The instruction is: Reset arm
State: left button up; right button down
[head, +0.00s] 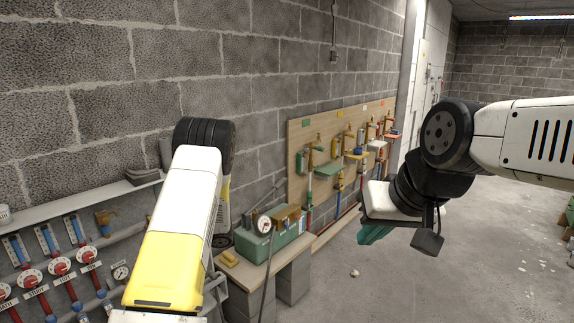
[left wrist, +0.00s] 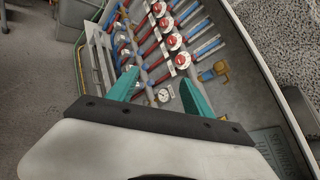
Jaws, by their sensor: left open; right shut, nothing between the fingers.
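My right gripper (head: 374,235) hangs from the wrist at the right of the head view. Its teal fingers point down and left, shut and empty, over bare floor. My left arm, white and yellow, fills the left middle of the head view, and its gripper does not show there. In the left wrist view my left gripper (left wrist: 161,84) has its two teal fingers spread wide apart with nothing between them. Beyond the fingers is a panel of red valves (left wrist: 173,41) with a round gauge (left wrist: 163,96).
The valve panel (head: 59,266) stands at lower left in the head view. A bench (head: 262,268) carries a green toolbox (head: 262,245). Behind, a wooden board (head: 297,160) with pipes and small shelves leans by the block wall. The floor (head: 480,270) at right is largely clear.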

pick_arm(q)
jog(key=s+d+r+n+t+h, duration=0.6)
jog(key=s+d+r+n+h, duration=0.4)
jog(key=s+d+r+h, duration=0.6)
jog(key=s+d+r, duration=0.8)
jog(key=d+r, duration=0.2)
jog(key=d, duration=0.1)
jog(key=shift+s+d+t, duration=0.25)
jog(key=shift+d+t, duration=0.05)
